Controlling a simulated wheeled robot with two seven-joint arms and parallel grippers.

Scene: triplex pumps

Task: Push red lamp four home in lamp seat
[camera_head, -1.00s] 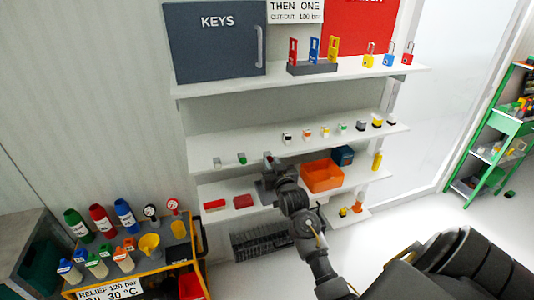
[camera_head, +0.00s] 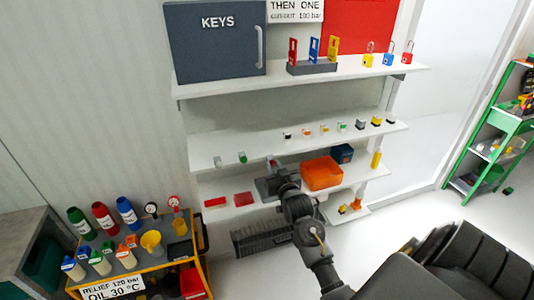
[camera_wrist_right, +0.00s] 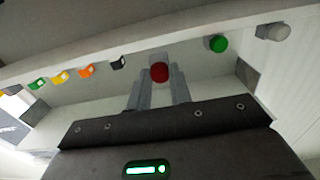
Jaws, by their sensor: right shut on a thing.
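My right gripper (camera_head: 272,163) is at the wall shelves, its fingers pointing toward the edge of the middle shelf (camera_head: 300,137). In the right wrist view, the fingers (camera_wrist_right: 159,85) are shut on the red lamp (camera_wrist_right: 159,72), whose round red end shows between the fingertips. A green lamp (camera_wrist_right: 218,44) and a whitish lamp (camera_wrist_right: 272,32) sit in the shelf row to one side. The seat for the red lamp is hidden or cannot be told apart, and so is whether the lamp touches it. My left gripper is not in view.
Small black, orange, yellow and green parts (camera_head: 325,129) line the middle shelf to the right. An orange bin (camera_head: 322,173) stands close to the right of my gripper on the lower shelf. Two red items (camera_head: 243,199) lie to the left. A bottle cart (camera_head: 130,258) stands lower left.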

